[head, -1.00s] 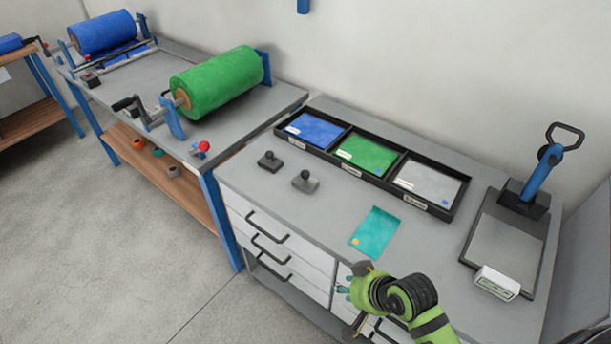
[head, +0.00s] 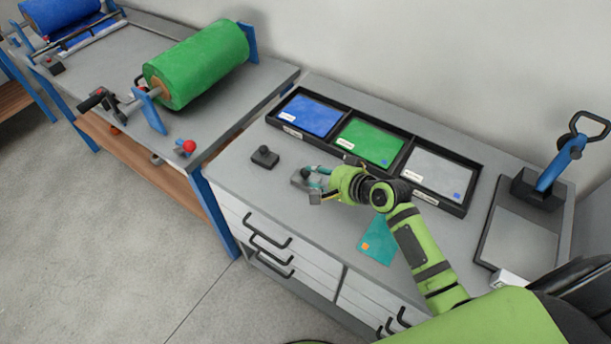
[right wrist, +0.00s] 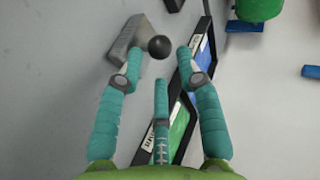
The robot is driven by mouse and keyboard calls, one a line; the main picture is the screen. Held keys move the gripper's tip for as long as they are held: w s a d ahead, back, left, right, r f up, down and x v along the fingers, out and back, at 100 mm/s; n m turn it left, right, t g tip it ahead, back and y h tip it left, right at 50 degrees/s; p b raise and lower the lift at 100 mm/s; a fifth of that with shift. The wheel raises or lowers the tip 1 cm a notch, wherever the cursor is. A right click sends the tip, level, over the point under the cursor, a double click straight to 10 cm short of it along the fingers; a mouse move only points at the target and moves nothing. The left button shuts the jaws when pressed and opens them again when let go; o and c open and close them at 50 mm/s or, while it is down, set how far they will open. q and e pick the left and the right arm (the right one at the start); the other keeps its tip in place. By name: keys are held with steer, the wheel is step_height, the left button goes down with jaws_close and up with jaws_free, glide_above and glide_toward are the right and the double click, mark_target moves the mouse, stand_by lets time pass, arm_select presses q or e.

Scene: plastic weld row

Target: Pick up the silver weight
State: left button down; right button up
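The silver weight (head: 304,181), a grey block with a dark round knob, sits on the grey bench top. My right gripper (head: 319,178) is right at it and hides part of it. In the right wrist view, the weight's grey base (right wrist: 123,42) lies by the left finger, and its dark knob (right wrist: 159,47) shows between the spread fingertips. The right gripper (right wrist: 160,62) is open, with visible gaps beside the knob. My left gripper is not in view.
A darker weight (head: 265,157) stands to the left. Behind is a black tray (head: 345,168) with blue, green and grey sheets. A teal sheet (head: 377,242) lies in front, partly under my arm. A press (head: 540,185) stands at right, and a green roll (head: 198,66) at left.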

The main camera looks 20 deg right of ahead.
mark_target(309, 173)
steer(key=x, duration=0.2)
steer(key=shift+w+f, duration=0.2)
steer(key=shift+w, duration=0.15)
steer(key=shift+w+a+f, duration=0.2)
steer(key=shift+w+f, duration=0.05)
steer(key=shift+w, duration=0.05)
steer(key=shift+s, duration=0.1)
jaws_close()
arm_select(q)
steer(key=shift+w+r, duration=0.2)
steer(key=shift+w, duration=0.45)
arm_select(e)
steer(key=shift+r, duration=0.2)
